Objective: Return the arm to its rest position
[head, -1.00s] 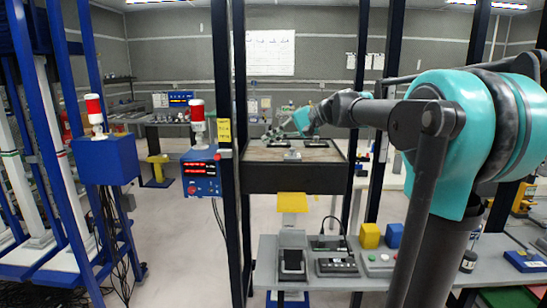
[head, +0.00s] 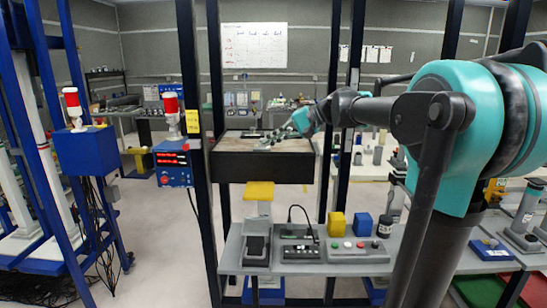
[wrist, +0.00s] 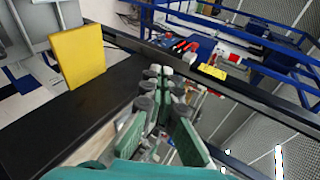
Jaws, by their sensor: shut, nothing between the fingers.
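My arm (head: 395,112) with its teal and dark grey links reaches out from the right in the head view. My gripper (head: 277,138) is small there, at the far end of the arm, over or in front of a dark-sided table (head: 262,168); I cannot tell its exact height. In the wrist view my gripper (wrist: 160,82) points away from the camera, with green pads and grey knuckles. Its fingertips are close together and nothing shows between them. A dark table edge (wrist: 75,128) lies beside it in the wrist view.
A grey bench (head: 230,258) in front holds a control box (head: 300,252), a button panel (head: 358,254), and a yellow block (head: 336,224) and blue block (head: 361,224). Dark upright posts (head: 190,90) frame the table. A blue signal box (head: 173,165) stands left. Open floor lies at left centre.

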